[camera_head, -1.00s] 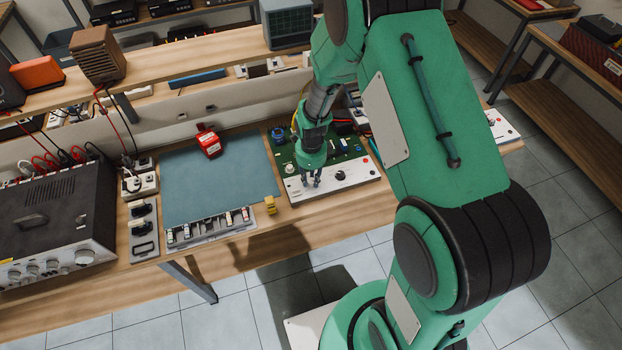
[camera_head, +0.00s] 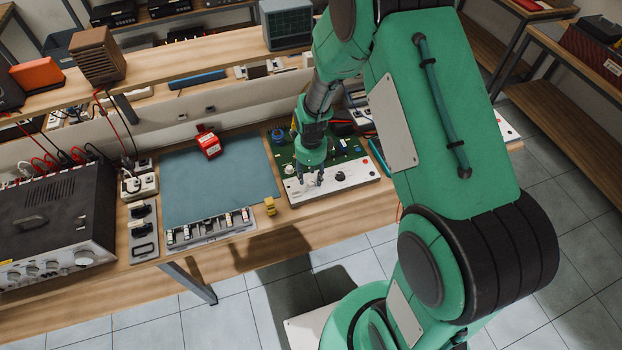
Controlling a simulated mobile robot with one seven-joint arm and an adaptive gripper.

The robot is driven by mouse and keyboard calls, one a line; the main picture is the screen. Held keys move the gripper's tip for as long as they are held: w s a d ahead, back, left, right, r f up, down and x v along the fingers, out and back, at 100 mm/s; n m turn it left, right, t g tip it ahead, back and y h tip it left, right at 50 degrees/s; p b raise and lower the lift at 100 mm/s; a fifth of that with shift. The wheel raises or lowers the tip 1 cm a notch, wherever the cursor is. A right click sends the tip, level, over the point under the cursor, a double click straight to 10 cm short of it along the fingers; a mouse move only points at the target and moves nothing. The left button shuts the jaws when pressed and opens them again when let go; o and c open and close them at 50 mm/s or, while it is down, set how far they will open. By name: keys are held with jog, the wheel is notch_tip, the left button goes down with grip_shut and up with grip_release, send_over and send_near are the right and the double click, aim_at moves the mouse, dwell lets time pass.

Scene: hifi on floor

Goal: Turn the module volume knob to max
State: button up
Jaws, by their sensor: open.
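The module is a green circuit board with a white front panel (camera_head: 358,179) on the workbench. A black knob (camera_head: 340,176) stands on the panel, right of my gripper. My gripper (camera_head: 310,183) points down over the left half of the white panel. It is open, with its fingers close to the panel surface. What lies between the fingers is too small to make out, and I cannot tell whether they touch anything. The gripper and wrist hide part of the board.
A blue-grey mat (camera_head: 215,185) lies left of the module, with a red meter (camera_head: 208,143) at its back. A small yellow object (camera_head: 270,206) sits between mat and module. A large amplifier (camera_head: 50,225) stands at far left. A shelf (camera_head: 190,50) runs behind.

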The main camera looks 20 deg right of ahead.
notch_tip(320, 180, up, 9)
jog(key=shift+r, duration=0.2)
dwell(0.3)
dwell(0.4)
notch_tip(320, 180, up, 11)
jog(key=n+t+b, duration=0.1)
jog(key=n, duration=0.4)
send_over(311, 181)
jog(key=s, duration=0.3)
jog(key=s+r+n+t+b, duration=0.2)
jog(key=s+r+n, duration=0.5)
jog(key=r, duration=0.4)
jog(key=s+r+n+t, duration=0.1)
jog(key=s+r+n, duration=0.1)
jog(key=s, duration=0.3)
jog(key=s+r+n+b, duration=0.1)
jog(key=s+r+n, duration=0.2)
jog(key=s+n, duration=0.2)
jog(key=s+a+r+n+t+b, duration=0.1)
jog(key=s+r+n, duration=0.2)
jog(key=s, duration=0.4)
jog(key=shift+s+r+n+t, duration=0.2)
jog(key=shift+n+t, duration=0.1)
jog(key=shift+n, duration=0.4)
